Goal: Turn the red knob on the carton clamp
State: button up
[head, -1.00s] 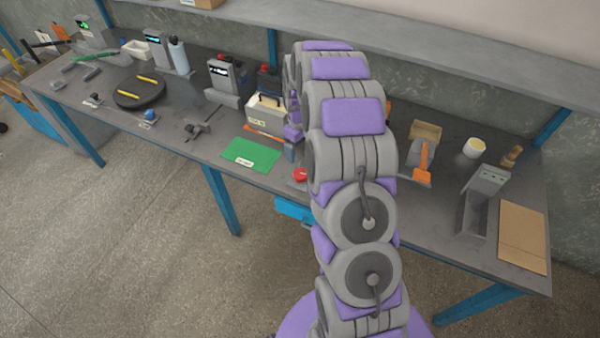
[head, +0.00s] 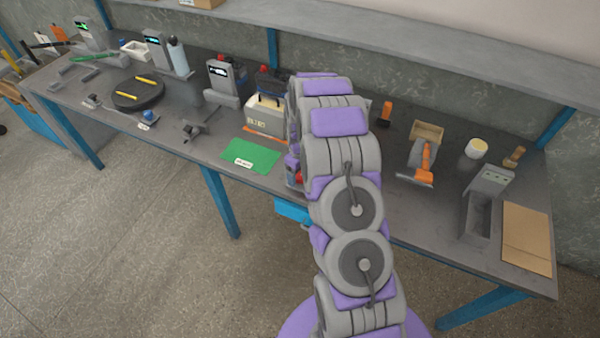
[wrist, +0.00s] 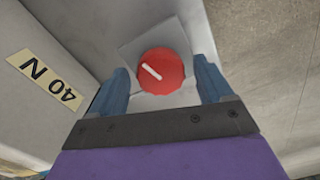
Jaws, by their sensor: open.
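The red knob (wrist: 161,71) with a white line mark shows in the wrist view, on a light grey square plate (wrist: 135,53). My gripper (wrist: 167,84) is open, with one blue finger on each side of the knob; I cannot tell whether they touch it. The white mark slants from upper left to lower right. A yellow label (wrist: 45,82) reading "40 N" is on the grey surface to the left. In the head view a small part of the red knob (head: 298,178) shows beside my arm, which hides the rest of the clamp and my fingertips.
A green mat (head: 250,157) and a cream box with a handle (head: 265,117) lie left of my arm. An orange-handled tool (head: 425,160), a grey holder (head: 480,212) and a brown cardboard sheet (head: 526,238) are to the right. A shelf (head: 400,52) runs above the bench.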

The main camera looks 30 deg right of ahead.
aim_at(300, 173)
jog(key=c, duration=1)
jog(key=shift+m+p, duration=0.5)
jog(key=shift+p, duration=0.1)
jog(key=shift+c, duration=0.2)
jog(key=o, duration=1)
jog(key=shift+o, duration=0.2)
jog(key=shift+r, duration=0.1)
notch_tip(300, 173, up, 17)
jog(key=p, duration=0.2)
